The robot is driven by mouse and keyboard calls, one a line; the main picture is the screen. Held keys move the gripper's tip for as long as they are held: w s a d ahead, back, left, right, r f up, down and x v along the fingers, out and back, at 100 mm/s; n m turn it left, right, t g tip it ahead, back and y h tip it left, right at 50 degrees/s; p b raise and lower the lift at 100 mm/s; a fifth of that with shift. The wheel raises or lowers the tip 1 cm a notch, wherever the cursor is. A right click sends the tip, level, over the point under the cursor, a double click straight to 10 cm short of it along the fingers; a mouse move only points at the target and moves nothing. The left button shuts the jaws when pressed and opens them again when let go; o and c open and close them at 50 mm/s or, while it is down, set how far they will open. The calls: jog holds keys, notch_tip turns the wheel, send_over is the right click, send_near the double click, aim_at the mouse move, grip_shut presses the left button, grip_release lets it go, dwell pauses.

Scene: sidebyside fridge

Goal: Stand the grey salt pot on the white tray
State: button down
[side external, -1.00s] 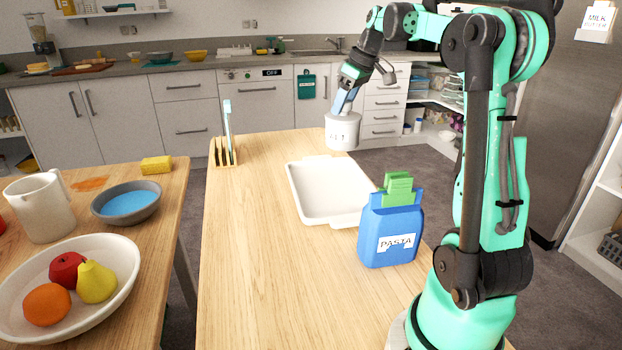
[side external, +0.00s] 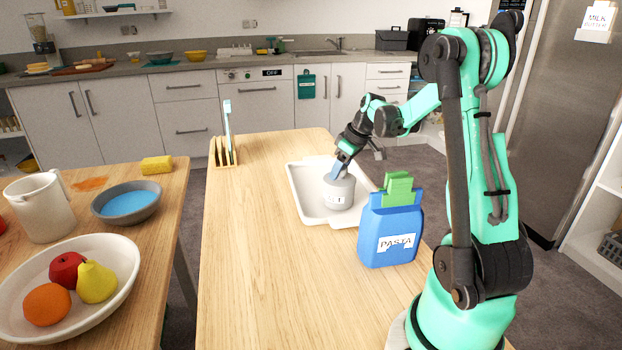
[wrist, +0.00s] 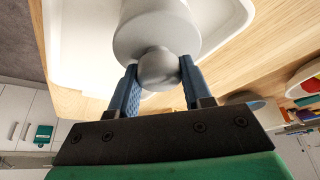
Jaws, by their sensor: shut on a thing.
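The grey salt pot (side external: 338,194) is upright within the white tray's outline in the side view. Its base looks at or very close to the tray floor; I cannot tell if it touches. The white tray (side external: 303,190) lies on the wooden table. My gripper (side external: 340,170) is above the pot, with its blue fingers shut on the pot's knob. In the wrist view, the fingers of my gripper (wrist: 158,88) flank the round knob of the salt pot (wrist: 155,30), and the tray (wrist: 80,45) spreads behind it.
A blue pasta container (side external: 390,230) with a green top stands by the tray's near right corner. A wooden rack (side external: 223,152) holding a brush stands at the far left of the table. The table's left and front are clear. A second table (side external: 160,200) holds bowls and a jug.

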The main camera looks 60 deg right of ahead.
jog(key=shift+c, duration=1.9)
grip_release()
jog(key=shift+f, duration=0.1)
jog(key=v, duration=1.2)
jog(key=a+f+t, duration=0.1)
jog(key=a+f, duration=0.1)
jog(key=a, duration=1.2)
jog(key=w+a+f+t, duration=0.1)
jog(key=a+f, duration=0.1)
jog(key=a, duration=1.2)
jog(key=shift+w+a+f+n+t, duration=0.25)
jog(key=shift+f+n+t, duration=0.05)
jog(key=shift+f+t, duration=0.1)
